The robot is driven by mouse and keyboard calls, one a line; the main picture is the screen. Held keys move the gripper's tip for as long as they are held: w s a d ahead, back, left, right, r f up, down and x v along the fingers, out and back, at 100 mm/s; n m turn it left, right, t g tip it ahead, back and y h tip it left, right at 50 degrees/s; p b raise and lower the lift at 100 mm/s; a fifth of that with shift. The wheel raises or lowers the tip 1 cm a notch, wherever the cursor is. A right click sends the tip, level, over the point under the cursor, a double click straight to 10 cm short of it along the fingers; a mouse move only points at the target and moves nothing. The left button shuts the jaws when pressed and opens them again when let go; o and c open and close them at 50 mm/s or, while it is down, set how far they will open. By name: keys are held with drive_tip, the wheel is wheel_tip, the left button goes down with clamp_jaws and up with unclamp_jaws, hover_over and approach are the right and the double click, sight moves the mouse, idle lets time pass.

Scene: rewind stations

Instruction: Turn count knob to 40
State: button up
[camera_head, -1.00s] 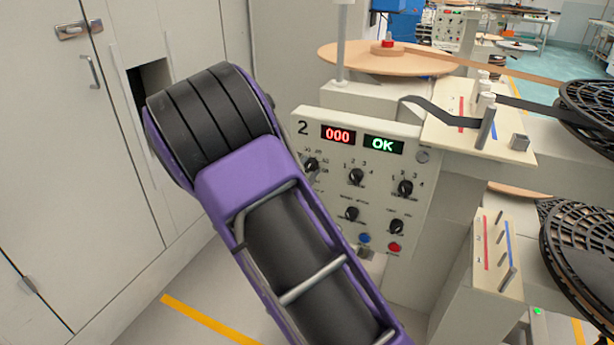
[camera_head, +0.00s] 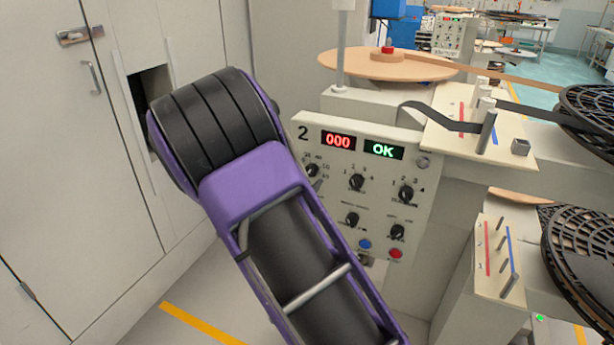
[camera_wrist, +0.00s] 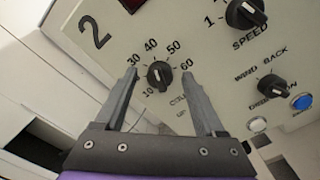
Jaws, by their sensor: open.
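The count knob (camera_wrist: 160,76) is black and round, on a pale panel with the numbers 10, 30, 40, 50 and 60 showing around it. A small pale mark shows on its face; its exact direction is too small to tell. My gripper (camera_wrist: 160,73) is open, with one finger on each side of the knob and gaps between. The left finger covers the dial near 20, and the right finger partly covers the lettering below.
The panel (camera_head: 436,150) of station 2 has a red 000 display (camera_head: 338,141) and a green OK display (camera_head: 383,150). The speed knob (camera_wrist: 245,13), wind direction knob (camera_wrist: 272,86) and a blue button (camera_wrist: 302,102) are nearby. A cabinet (camera_head: 60,150) stands left of my arm.

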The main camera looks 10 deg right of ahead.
drive_tip(key=v, duration=1.7)
drive_tip(key=shift+s+p, duration=0.15)
drive_tip(key=shift+p, duration=0.3)
drive_tip(key=shift+r, duration=0.1)
